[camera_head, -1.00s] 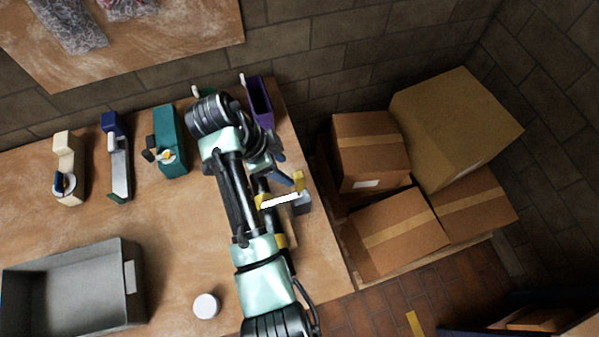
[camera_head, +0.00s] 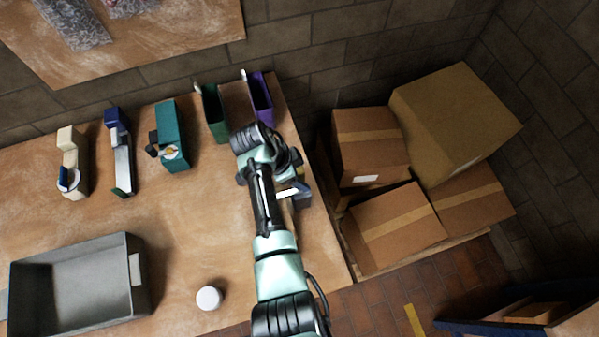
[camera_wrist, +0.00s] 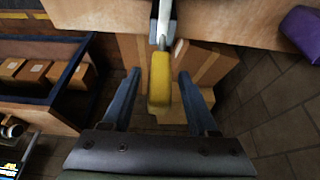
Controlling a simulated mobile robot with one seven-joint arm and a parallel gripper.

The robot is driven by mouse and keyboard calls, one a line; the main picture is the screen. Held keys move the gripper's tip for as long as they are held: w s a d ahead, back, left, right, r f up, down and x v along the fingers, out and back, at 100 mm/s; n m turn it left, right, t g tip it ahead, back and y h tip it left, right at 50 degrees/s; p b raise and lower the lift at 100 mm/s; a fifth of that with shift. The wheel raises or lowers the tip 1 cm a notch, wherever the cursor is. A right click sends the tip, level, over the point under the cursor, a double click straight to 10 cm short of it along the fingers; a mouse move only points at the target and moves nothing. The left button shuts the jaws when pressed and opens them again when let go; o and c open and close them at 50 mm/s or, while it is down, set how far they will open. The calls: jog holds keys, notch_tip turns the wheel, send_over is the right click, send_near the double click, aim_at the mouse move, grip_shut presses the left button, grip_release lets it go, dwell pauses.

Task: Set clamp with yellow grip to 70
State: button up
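The clamp (camera_head: 303,196) sits near the right edge of the wooden table, with a pale bar reaching left from it. My arm covers much of it in the head view. In the wrist view its yellow grip (camera_wrist: 159,84) points towards me, on a grey bar that runs to the table edge. My gripper (camera_wrist: 158,73) is open, with one blue finger on each side of the yellow grip and a visible gap to both. In the head view my fingers are hidden behind my arm. No scale or number can be read on the clamp.
A grey bin (camera_head: 75,285) and a white round lid (camera_head: 209,297) are on the table. A teal device (camera_head: 172,135), a green holder (camera_head: 214,112) and a purple holder (camera_head: 259,98) line the back. Cardboard boxes (camera_head: 395,225) stand right of the table.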

grip_shut()
dwell(1.3)
